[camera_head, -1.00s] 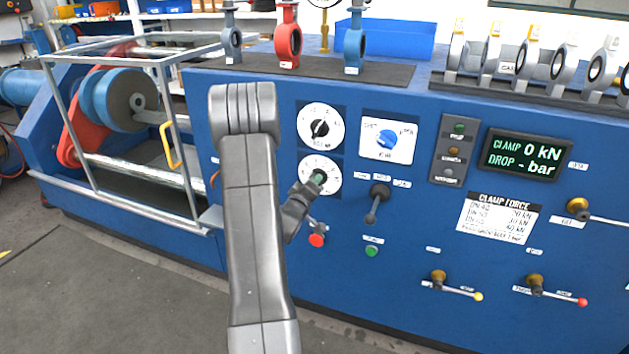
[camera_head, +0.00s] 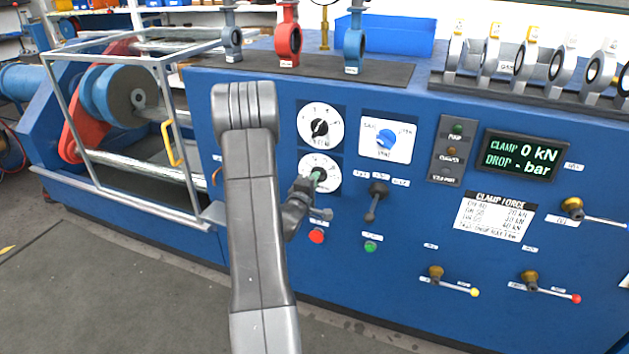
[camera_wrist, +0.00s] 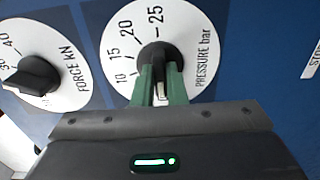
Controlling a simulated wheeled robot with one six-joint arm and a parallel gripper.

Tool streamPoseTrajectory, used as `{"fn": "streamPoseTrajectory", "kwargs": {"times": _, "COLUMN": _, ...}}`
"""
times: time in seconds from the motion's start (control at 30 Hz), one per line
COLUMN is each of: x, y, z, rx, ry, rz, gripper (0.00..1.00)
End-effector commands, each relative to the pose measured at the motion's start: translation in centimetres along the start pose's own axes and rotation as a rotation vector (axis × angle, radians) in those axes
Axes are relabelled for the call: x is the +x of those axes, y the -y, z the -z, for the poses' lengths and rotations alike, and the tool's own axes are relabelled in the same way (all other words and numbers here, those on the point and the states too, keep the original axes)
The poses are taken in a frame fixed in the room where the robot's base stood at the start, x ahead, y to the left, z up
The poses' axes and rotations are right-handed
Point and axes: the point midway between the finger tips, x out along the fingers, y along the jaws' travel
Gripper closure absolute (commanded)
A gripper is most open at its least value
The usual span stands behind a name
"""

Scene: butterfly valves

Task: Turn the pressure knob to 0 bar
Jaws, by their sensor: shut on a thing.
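The pressure dial (camera_head: 328,164) is a white disc on the blue panel, below a similar dial. In the wrist view, the white face (camera_wrist: 120,52) shows 10, 15, 20 and 25 and "PRESSURE bar". Its black knob (camera_wrist: 158,57) sits between my gripper's two green fingers (camera_wrist: 161,82), which are shut on its sides. A white mark shows on the knob's near side, between the fingers; I cannot tell which value it points to. The lower part of the dial is hidden by my gripper. In the head view, my gripper (camera_head: 317,175) reaches the dial from the lower left.
The force dial (camera_head: 308,119) is just above, with its black knob (camera_wrist: 34,77) in the wrist view. A blue selector knob (camera_head: 385,139), a black lever (camera_head: 375,200), a red button (camera_head: 316,236) and a green button (camera_head: 370,246) are close. A display (camera_head: 523,157) reads CLAMP 0 kN, DROP - bar.

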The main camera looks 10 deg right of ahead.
Motion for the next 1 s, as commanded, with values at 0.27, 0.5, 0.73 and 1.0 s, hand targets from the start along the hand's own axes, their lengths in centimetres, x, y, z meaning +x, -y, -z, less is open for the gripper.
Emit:
{"fn": "streamPoseTrajectory", "kwargs": {"times": 0.27, "x": 0.0, "y": 0.1, "z": 0.0, "rx": -0.011, "ry": 0.0, "rz": 0.002, "gripper": 1.0}}
{"fn": "streamPoseTrajectory", "kwargs": {"times": 0.5, "x": 0.0, "y": 0.1, "z": 0.0, "rx": -0.01, "ry": 0.0, "rz": 0.002, "gripper": 0.74}}
{"fn": "streamPoseTrajectory", "kwargs": {"times": 0.73, "x": 0.0, "y": 0.1, "z": 0.0, "rx": -0.009, "ry": 0.0, "rz": 0.001, "gripper": 0.66}}
{"fn": "streamPoseTrajectory", "kwargs": {"times": 1.0, "x": -1.6, "y": 0.0, "z": 0.1, "rx": -0.009, "ry": -0.002, "rz": 0.002, "gripper": 0.66}}
